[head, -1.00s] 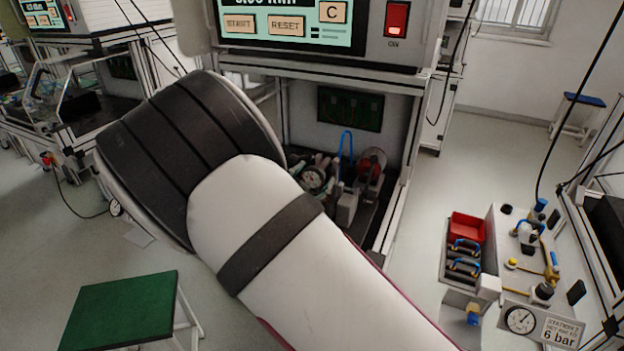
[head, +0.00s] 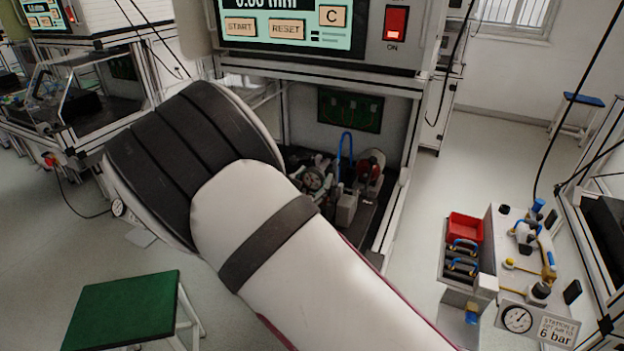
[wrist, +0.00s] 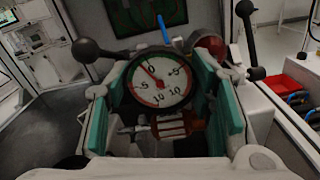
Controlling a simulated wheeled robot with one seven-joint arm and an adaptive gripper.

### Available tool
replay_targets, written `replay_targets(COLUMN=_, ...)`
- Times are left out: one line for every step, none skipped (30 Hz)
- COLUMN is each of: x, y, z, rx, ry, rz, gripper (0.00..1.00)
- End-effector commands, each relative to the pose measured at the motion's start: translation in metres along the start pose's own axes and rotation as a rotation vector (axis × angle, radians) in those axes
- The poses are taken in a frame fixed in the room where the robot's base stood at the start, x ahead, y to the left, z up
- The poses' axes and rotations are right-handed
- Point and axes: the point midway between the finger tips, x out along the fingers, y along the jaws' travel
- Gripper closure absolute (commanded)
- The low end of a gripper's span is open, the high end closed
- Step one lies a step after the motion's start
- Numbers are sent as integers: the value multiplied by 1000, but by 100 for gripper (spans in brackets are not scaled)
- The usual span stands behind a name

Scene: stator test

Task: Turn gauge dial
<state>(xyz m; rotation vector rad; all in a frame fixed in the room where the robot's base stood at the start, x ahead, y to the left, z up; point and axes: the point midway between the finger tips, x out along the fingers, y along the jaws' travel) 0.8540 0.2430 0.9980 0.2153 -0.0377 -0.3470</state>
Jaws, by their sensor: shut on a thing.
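In the wrist view, the round gauge dial (wrist: 160,90) has a white face, a dark rim and numbers around it. Its red needle points to the upper left. My gripper (wrist: 161,76) has its teal-padded fingers on the left and right sides of the dial, shut on its rim. In the head view, the dial (head: 311,180) shows small and dark inside the test bench, just beyond my arm.
Around the dial are a blue hook-shaped handle (head: 346,147), a red round part (head: 371,165) and black-knobbed levers (wrist: 86,49). The bench's screen panel (head: 290,25) hangs above. A green-topped stool (head: 125,308) and a pressure gauge marked 6 bar (head: 517,319) stand apart.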

Motion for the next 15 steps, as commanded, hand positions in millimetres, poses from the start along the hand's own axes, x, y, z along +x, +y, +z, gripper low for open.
replay_targets(x=0, y=0, z=1, rx=-32, ry=0, rz=0, gripper=79)
replay_targets(x=0, y=0, z=1, rx=-51, ry=0, rz=0, gripper=79)
replay_targets(x=0, y=0, z=1, rx=-77, ry=0, rz=0, gripper=79)
replay_targets(x=0, y=0, z=1, rx=-96, ry=0, rz=0, gripper=79)
replay_targets(x=0, y=0, z=1, rx=-113, ry=0, rz=0, gripper=79)
replay_targets(x=0, y=0, z=1, rx=-136, ry=0, rz=0, gripper=79)
replay_targets(x=0, y=0, z=1, rx=-152, ry=0, rz=0, gripper=79)
replay_targets(x=0, y=0, z=1, rx=-166, ry=0, rz=0, gripper=79)
replay_targets(x=0, y=0, z=1, rx=-185, ry=0, rz=0, gripper=79)
replay_targets(x=0, y=0, z=1, rx=-197, ry=0, rz=0, gripper=79)
replay_targets(x=0, y=0, z=1, rx=-207, ry=0, rz=0, gripper=79)
replay_targets(x=0, y=0, z=0, rx=-221, ry=0, rz=0, gripper=79)
replay_targets(x=0, y=0, z=0, rx=-229, ry=0, rz=0, gripper=79)
replay_targets(x=0, y=0, z=0, rx=-236, ry=0, rz=0, gripper=79)
replay_targets(x=0, y=0, z=0, rx=-246, ry=0, rz=0, gripper=79)
